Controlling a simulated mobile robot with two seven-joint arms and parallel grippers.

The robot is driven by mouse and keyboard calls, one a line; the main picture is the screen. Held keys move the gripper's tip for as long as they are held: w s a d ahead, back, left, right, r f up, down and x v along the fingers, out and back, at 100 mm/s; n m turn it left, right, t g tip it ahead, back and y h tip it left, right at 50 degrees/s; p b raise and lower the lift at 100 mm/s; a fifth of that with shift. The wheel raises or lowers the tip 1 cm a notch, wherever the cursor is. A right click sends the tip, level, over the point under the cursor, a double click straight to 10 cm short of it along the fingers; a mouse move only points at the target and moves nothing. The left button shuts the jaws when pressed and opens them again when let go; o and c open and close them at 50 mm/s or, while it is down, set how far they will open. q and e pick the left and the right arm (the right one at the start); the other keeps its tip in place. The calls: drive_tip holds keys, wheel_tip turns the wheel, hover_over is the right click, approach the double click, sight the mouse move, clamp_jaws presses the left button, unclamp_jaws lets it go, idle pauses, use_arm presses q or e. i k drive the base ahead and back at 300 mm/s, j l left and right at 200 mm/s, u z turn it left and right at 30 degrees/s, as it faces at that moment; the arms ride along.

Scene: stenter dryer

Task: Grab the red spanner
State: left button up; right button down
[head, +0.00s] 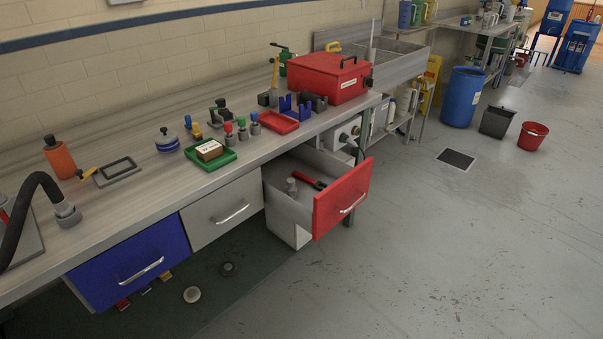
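The red spanner (308,181) appears to be the red-handled tool lying inside the open drawer (341,199). The drawer has a red front with a silver handle and is pulled out from under the workbench. The front panel and the bench edge hide part of its inside. A small grey metal part (291,186) lies beside the red tool. Neither of my grippers shows in the head view.
The workbench (150,208) holds a green tray (211,147), a red toolbox (328,76) and several small items. The floor (450,230) right of the open drawer is clear.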

sight(315, 185)
drive_tip(key=i+l+u, duration=0.1)
drive_tip(key=l, duration=0.25)
drive_tip(key=i+l, duration=0.25)
drive_tip(key=i+l+u, duration=0.15)
drive_tip(key=l, duration=0.3)
drive_tip(key=i+l, duration=0.2)
drive_tip(key=l, duration=0.2)
drive_tip(key=i+l, duration=0.2)
drive_tip(key=l, duration=0.2)
drive_tip(key=i+l, duration=0.15)
drive_tip(key=l, duration=0.2)
drive_tip(key=i+l, duration=0.2)
drive_tip(key=l, duration=0.2)
drive_tip(key=i+l+u, duration=0.1)
drive_tip(key=l, duration=0.3)
drive_tip(key=i+l, duration=0.25)
drive_tip(key=l, duration=0.15)
drive_tip(key=i+l, duration=0.2)
drive_tip(key=l, duration=0.2)
drive_tip(key=i+j, duration=0.1)
drive_tip(key=j, duration=1.05)
drive_tip(key=i, duration=0.05)
